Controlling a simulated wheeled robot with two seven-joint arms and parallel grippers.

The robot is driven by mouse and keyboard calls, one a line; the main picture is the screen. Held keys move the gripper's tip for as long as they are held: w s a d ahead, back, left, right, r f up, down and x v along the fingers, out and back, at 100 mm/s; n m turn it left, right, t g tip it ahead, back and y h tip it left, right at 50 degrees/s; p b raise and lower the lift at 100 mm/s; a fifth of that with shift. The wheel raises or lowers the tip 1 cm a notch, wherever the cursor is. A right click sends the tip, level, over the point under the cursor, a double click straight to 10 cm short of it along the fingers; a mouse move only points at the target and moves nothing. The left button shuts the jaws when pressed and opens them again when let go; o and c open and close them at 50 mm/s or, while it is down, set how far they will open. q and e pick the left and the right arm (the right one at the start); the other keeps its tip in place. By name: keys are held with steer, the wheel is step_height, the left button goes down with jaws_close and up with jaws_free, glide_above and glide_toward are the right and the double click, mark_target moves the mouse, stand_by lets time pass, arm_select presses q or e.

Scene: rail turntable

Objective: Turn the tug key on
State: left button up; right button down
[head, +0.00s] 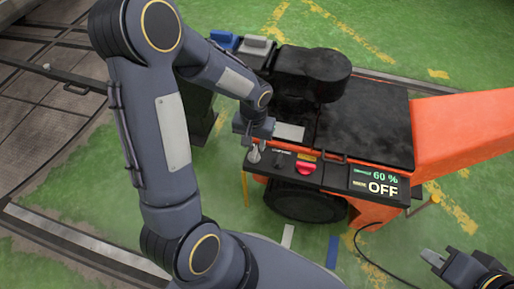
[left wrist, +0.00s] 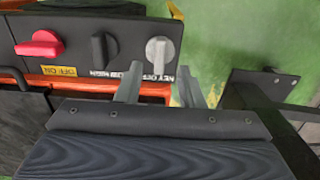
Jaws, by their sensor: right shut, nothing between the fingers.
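The tug (head: 362,115) is orange and black, with a control panel along its near side. Its key is a light grey knob (left wrist: 158,52) on the dark panel (left wrist: 85,18), beside a "KEY OFF/ON" label, in the left wrist view. The display (head: 380,184) reads OFF and 60 %. My left gripper (head: 254,154) is at the panel's left end and largely covers the key there. In the left wrist view its fingers (left wrist: 158,72) are apart, with the key just ahead between the tips; contact cannot be told. My right gripper (head: 436,258) is shut and empty at lower right.
A red knob (head: 305,167) with a yellow label and a black knob (left wrist: 103,47) share the panel. The tug's seat (head: 312,70) stands behind the panel. A dark bracket (left wrist: 265,85) lies right of my left gripper.

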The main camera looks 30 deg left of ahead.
mark_target(254, 152)
arm_select(q)
step_height(254, 152, down, 4)
steer(key=shift+f+b, duration=0.2)
steer(key=shift+b, duration=0.45)
jaws_close()
